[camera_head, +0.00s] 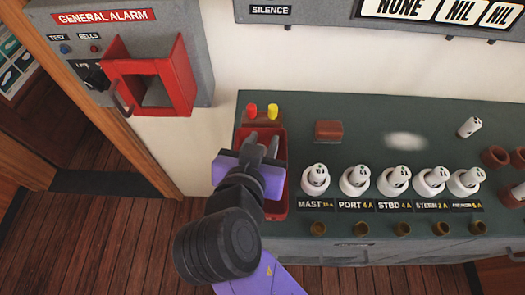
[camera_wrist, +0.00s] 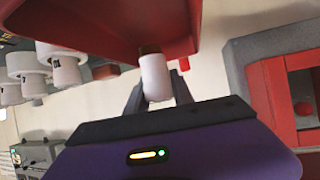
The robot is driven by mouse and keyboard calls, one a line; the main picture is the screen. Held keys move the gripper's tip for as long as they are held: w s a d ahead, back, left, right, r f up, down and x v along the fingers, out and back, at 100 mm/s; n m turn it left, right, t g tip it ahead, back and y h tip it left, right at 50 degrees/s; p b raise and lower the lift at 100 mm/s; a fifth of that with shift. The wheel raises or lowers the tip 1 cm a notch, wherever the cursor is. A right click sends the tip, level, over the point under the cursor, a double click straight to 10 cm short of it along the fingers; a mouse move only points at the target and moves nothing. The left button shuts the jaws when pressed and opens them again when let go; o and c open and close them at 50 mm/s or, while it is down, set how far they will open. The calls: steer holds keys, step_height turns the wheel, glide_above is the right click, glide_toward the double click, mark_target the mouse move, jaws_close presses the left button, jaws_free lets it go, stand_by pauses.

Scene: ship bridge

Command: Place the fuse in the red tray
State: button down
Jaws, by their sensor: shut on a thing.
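The red tray (camera_head: 280,207) sits at the left end of the dark green counter, largely covered by my arm. My gripper (camera_head: 262,146) is over the tray in the head view. In the wrist view my gripper (camera_wrist: 155,88) is shut on a white cylindrical fuse (camera_wrist: 155,78). The fuse overlaps the edge of the red tray (camera_wrist: 110,25) in that view; I cannot tell whether they touch. The held fuse is hidden in the head view.
Several white fuses stand in labelled holders (camera_head: 400,181) to the right. Another white fuse (camera_head: 469,127) lies on the counter (camera_head: 370,118). A brown-red block (camera_head: 328,131) sits right of the tray. The red alarm box (camera_head: 178,82) is on the wall, upper left.

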steer(key=shift+f, duration=2)
steer(key=shift+f, duration=0.15)
steer(key=c, duration=1.1)
jaws_free()
steer(key=shift+s+a+r, duration=0.1)
steer(key=shift+s+r, duration=0.1)
steer(key=shift+r, duration=0.1)
steer(key=v, duration=1.1)
steer(key=shift+s, duration=0.3)
steer(key=shift+w+r, duration=0.1)
steer(key=shift+r, duration=0.05)
